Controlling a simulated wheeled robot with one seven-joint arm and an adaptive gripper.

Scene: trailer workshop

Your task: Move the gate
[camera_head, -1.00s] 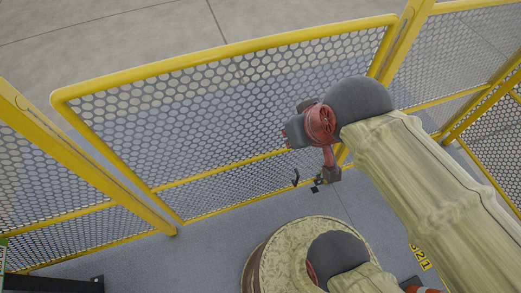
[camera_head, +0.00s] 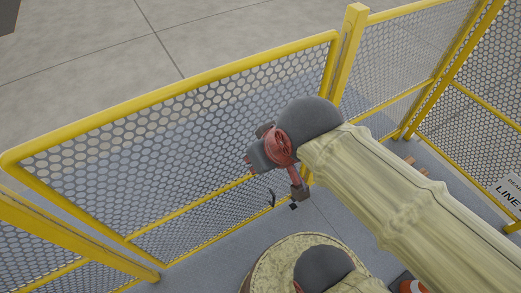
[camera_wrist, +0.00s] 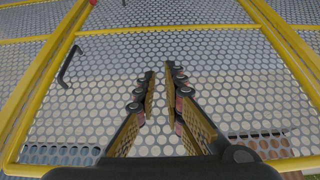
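The gate (camera_head: 190,125) is a yellow-framed panel of perforated mesh. It slopes across the head view from lower left to upper right, its right end beside a yellow post (camera_head: 352,50). In the wrist view the gate mesh (camera_wrist: 230,85) fills most of the picture inside a yellow frame, with a black bar handle (camera_wrist: 68,66) at the upper left. My gripper (camera_wrist: 161,72) has its two fingers apart with only mesh showing between them. It points toward the panel, with the handle left of the fingers. Finger contact with the mesh cannot be told. In the head view the fingers are not clear.
A yellow fence post and rail (camera_head: 75,238) stand at the lower left. More mesh fence (camera_head: 405,55) runs to the right, with a white sign (camera_head: 508,192) on it. An orange cone (camera_head: 412,287) shows at the bottom right. Open concrete floor (camera_head: 90,50) lies beyond the gate.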

